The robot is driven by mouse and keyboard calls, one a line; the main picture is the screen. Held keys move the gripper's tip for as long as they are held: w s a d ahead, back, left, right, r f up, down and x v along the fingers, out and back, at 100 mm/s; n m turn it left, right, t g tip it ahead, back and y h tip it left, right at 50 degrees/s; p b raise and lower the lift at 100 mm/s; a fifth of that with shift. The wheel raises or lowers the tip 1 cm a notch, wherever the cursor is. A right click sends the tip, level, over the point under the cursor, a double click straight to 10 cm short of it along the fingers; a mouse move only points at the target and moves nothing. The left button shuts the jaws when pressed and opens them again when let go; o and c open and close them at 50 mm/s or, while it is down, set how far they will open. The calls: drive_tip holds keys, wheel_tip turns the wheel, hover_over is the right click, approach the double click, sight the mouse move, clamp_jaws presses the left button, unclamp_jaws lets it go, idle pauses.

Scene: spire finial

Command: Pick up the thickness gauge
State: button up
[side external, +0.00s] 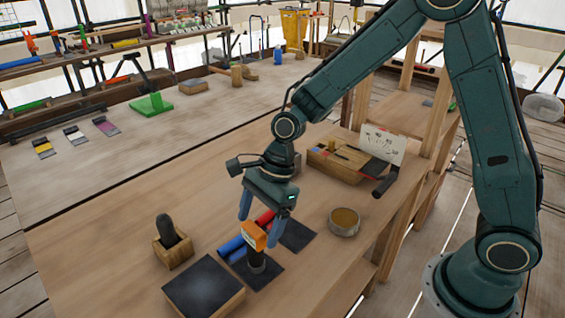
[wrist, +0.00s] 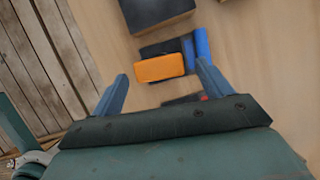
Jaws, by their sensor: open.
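The orange-topped device (side external: 254,236), which looks like the thickness gauge, stands on a dark base on a black mat (side external: 268,279) on the wooden bench. In the wrist view its orange body (wrist: 160,67) lies between my two blue fingers. My gripper (side external: 260,227) is open and points down, with its fingers apart on either side of the orange top. It also shows in the wrist view (wrist: 160,78). I cannot tell whether either finger touches the device. The lower part of the device is hidden in the wrist view.
A blue cylinder (side external: 230,245) and a red cylinder (side external: 265,218) lie close by the device. A dark-topped block (side external: 204,288), a wooden holder (side external: 172,252) with a dark object, and a round tin (side external: 344,222) stand around. A wooden box (side external: 335,162) is behind.

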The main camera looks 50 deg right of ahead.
sight(250, 243)
drive_tip(key=shift+x, duration=2.4)
drive_tip(key=shift+a, duration=0.2)
drive_tip(key=c, duration=1.3)
drive_tip(key=shift+o, duration=0.2)
drive_tip(key=shift+r, duration=0.15)
wheel_tip(250, 243, up, 20)
